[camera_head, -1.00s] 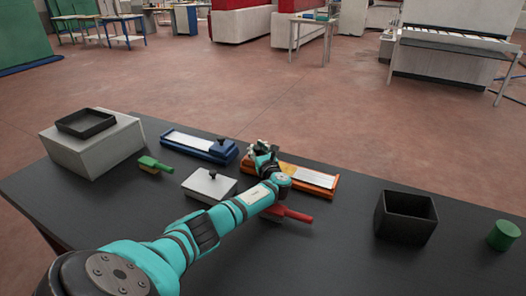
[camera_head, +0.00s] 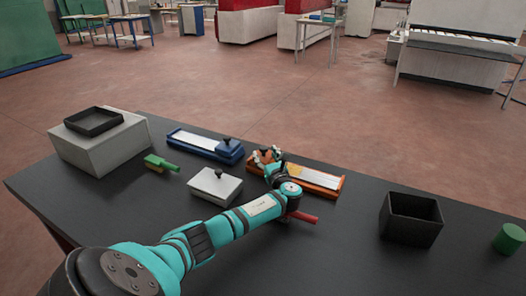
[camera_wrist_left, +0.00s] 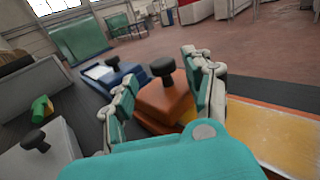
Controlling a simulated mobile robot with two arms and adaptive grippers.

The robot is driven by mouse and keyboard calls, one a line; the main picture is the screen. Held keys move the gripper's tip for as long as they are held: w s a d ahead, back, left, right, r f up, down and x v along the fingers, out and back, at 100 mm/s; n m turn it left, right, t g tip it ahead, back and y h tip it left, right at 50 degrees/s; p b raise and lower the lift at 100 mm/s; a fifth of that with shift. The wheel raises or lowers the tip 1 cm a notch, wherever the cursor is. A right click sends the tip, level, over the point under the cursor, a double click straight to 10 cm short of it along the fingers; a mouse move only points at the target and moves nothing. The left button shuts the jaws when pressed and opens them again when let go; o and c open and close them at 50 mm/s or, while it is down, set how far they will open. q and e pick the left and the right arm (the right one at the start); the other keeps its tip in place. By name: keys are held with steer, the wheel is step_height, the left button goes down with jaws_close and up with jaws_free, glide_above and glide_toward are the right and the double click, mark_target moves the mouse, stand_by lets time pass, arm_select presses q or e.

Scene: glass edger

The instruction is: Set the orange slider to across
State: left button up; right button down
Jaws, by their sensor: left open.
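The orange slider has a long orange base with a pale strip (camera_head: 318,178) on the dark table. Its orange block (camera_wrist_left: 166,98) with a black knob (camera_wrist_left: 162,67) is at the base's left end as the head view shows it. My left gripper (camera_head: 266,156) is at that end, low over the base. In the left wrist view its open fingers (camera_wrist_left: 160,75) stand on either side of the block. I cannot tell whether they touch it. My right gripper is not in view.
A blue slider (camera_head: 205,145) lies to the left, and a white block with a black knob (camera_head: 213,186) in front of it. A green-handled brush (camera_head: 161,163), a red handle (camera_head: 303,217) under my arm, a black bin (camera_head: 410,220) and a green cylinder (camera_head: 509,239) are also on the table.

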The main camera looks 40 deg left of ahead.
mark_target(264, 152)
arm_select(q)
steer(key=shift+v, duration=1.65)
